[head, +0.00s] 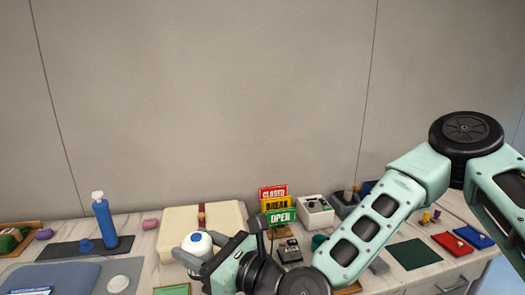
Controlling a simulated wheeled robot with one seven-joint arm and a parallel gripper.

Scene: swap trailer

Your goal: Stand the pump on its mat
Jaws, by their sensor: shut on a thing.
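A tall blue cylinder with a white top (104,222), which looks like a pump, stands upright at the left of the counter. It is on or at a long dark grey mat (66,249). My gripper (207,262) is low in the middle of the head view, well to the right of the blue cylinder. It is shut on a white rounded thing with a blue top (197,242). The gripper's dark body hides part of this held thing and its underside. I cannot tell whether it touches the counter, or whether it is itself the pump.
A cream box (177,219) lies behind the gripper. Stacked CLOSED, BREAK and OPEN signs (277,205) and a white switch box (316,211) stand right of it. A grey mat with a white disc (118,284) is at front left. My arm covers the counter's right middle.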

